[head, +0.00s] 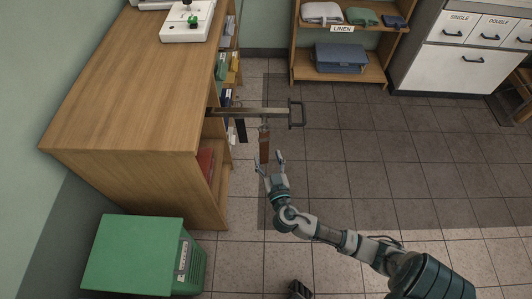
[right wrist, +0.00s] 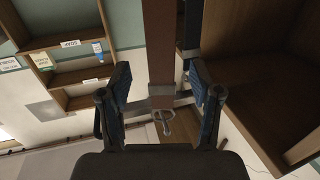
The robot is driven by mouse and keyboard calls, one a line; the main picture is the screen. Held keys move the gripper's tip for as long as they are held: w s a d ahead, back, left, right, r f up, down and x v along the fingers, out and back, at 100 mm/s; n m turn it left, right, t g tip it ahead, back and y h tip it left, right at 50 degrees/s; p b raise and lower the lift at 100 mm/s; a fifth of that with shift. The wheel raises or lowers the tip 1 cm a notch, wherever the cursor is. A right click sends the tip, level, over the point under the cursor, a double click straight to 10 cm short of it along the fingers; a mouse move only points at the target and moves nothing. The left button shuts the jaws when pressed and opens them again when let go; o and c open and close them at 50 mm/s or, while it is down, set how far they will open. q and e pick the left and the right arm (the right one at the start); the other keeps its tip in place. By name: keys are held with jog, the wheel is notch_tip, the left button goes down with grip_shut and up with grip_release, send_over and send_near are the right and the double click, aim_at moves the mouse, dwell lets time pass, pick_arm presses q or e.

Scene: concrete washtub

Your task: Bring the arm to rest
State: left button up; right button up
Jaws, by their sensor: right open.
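My right arm (head: 325,234) reaches from the lower right toward the desk. Its gripper (head: 270,163) is open, with the fingertips near the lower end of a hanging brown strap (head: 264,146). In the right wrist view the two fingers of the gripper (right wrist: 162,82) stand apart. The strap (right wrist: 160,45) lines up with the gap between them, with a metal clasp (right wrist: 163,120) at its end. No grip on the strap shows; the exact distance from it is unclear.
The strap hangs by a rail (head: 250,112) with a dark handle (head: 297,113), projecting from the wooden desk (head: 130,85). A linen shelf (head: 345,66) and white cabinet (head: 462,66) are behind. Tiled floor right of the gripper is clear.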

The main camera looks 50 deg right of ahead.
jog(key=v, duration=0.9)
jog(key=shift+s+a, duration=0.15)
jog(key=shift+a, duration=0.15)
